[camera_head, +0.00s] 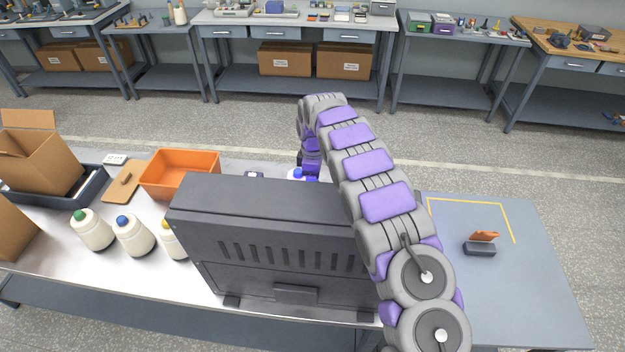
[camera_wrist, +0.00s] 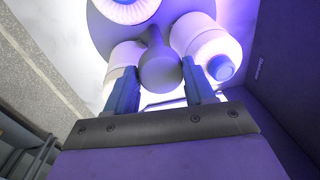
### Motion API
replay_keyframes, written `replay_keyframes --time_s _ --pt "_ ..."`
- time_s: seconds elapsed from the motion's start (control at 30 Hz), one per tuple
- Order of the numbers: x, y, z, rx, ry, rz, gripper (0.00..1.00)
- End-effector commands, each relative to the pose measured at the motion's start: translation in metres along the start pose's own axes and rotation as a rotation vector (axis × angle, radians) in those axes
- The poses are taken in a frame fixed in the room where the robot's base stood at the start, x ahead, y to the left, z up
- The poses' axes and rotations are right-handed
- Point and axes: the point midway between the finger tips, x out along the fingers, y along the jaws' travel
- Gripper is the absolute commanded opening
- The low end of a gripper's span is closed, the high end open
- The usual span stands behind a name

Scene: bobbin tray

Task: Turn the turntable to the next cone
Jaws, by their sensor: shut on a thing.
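In the wrist view, the two blue fingers of my gripper (camera_wrist: 160,82) are shut on a rounded grey knob (camera_wrist: 158,68). The knob stands up from the middle of the grey turntable (camera_wrist: 103,30). White cones surround it: one at the left (camera_wrist: 123,58), one at the right with a blue tip (camera_wrist: 221,68), and a partly cut-off one at the top (camera_wrist: 125,8). Purple light falls on them. In the head view, my gripper is mostly hidden behind the dark cabinet (camera_head: 270,215). A blue-topped white cone (camera_head: 296,174) shows just above the cabinet's edge.
Cones with green (camera_head: 93,232), blue (camera_head: 134,237) and yellow (camera_head: 174,242) tops stand left of the cabinet. An orange bin (camera_head: 180,172) and cardboard box (camera_head: 38,155) stand behind them. A dark wall (camera_wrist: 285,75) is close at right in the wrist view.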

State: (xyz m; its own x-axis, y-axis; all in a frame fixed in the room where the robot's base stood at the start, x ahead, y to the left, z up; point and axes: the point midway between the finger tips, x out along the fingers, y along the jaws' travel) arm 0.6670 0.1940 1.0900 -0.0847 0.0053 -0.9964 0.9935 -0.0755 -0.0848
Motion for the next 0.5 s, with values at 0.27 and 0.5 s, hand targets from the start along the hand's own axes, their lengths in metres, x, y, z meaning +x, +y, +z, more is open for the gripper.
replay_keyframes --time_s 0.27,0.5 --pt "-0.0033 0.0024 -0.0009 -0.132 -0.008 0.009 0.00" --pt "-0.0038 0.0029 -0.0008 -0.227 -0.016 0.011 0.00"
